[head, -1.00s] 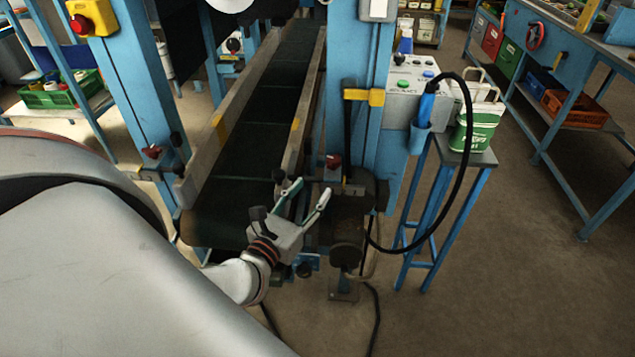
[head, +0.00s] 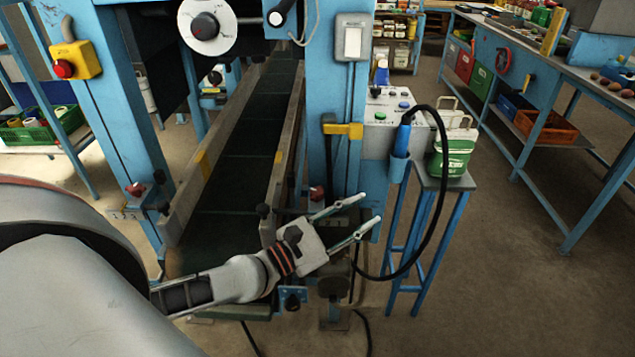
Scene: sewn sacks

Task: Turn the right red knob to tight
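The right red knob (head: 317,193) sits at the right side of the conveyor, by the foot of the right blue post. A similar left red knob (head: 135,188) is on the left blue post. My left gripper (head: 371,207) is open and empty, its two fingers pointing right and slightly up. Its fingertips are right of and slightly below the right knob in the picture, and apart from it. My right gripper is not in view.
The conveyor belt (head: 236,165) runs away between side rails. A black lever with a yellow bracket (head: 343,129) stands above the right knob. A blue stand (head: 447,183) with a control box, hanging cable and green-white container (head: 455,150) is at right.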

